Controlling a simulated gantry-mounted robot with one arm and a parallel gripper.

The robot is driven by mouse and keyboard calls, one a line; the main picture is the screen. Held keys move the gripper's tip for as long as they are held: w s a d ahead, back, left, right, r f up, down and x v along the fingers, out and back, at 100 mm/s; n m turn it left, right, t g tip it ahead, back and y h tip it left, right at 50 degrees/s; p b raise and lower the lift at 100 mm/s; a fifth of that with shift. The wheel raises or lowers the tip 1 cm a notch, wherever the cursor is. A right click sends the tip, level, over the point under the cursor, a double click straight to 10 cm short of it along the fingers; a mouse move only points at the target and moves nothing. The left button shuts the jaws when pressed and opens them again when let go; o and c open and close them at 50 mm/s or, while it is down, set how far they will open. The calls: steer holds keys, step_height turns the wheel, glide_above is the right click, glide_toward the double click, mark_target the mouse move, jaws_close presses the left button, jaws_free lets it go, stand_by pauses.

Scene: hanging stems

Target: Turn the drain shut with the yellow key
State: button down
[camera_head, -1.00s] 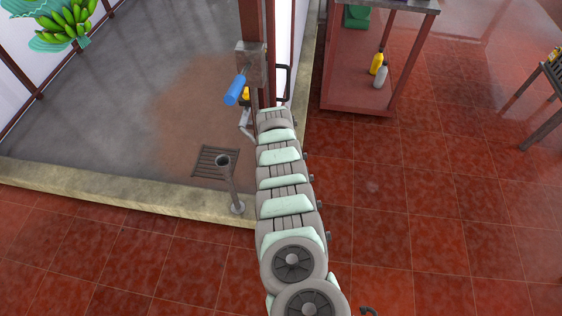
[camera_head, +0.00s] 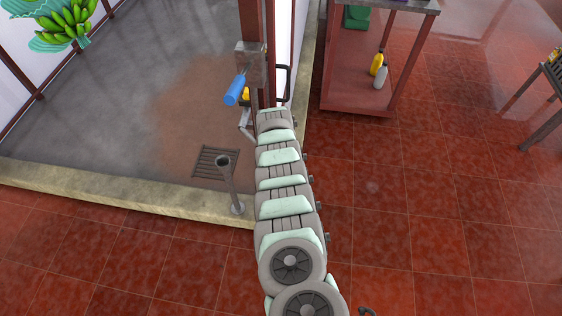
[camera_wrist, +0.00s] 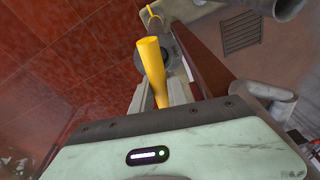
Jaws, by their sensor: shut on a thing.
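My gripper (camera_wrist: 168,95) is shut on the yellow key (camera_wrist: 151,65), whose thick round shaft stands up between the fingers in the wrist view. A smaller hooked yellow part (camera_wrist: 152,14) shows beyond it at the top; I cannot tell whether it belongs to the key. Grey round metalwork lies behind the shaft, partly hidden, so I cannot tell whether the key touches it. In the head view, my gripper is mostly hidden beside the post, and a bit of yellow (camera_head: 246,94) shows near a blue cylinder (camera_head: 235,90). The drain grate (camera_head: 215,162) lies in the grey floor.
A grey standpipe (camera_head: 231,190) with a funnel top stands by the grate, near the pale curb (camera_head: 120,195). A brown post (camera_head: 252,25) carries a grey box (camera_head: 250,64). A red shelf (camera_head: 340,85) with bottles is right of my arm. The red tiles are mostly clear.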

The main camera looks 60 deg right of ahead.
steer(key=shift+r, duration=0.1)
steer(key=shift+n+p, duration=0.8)
steer(key=shift+n, duration=0.3)
steer(key=shift+n+t, duration=0.4)
steer(key=shift+n, duration=1)
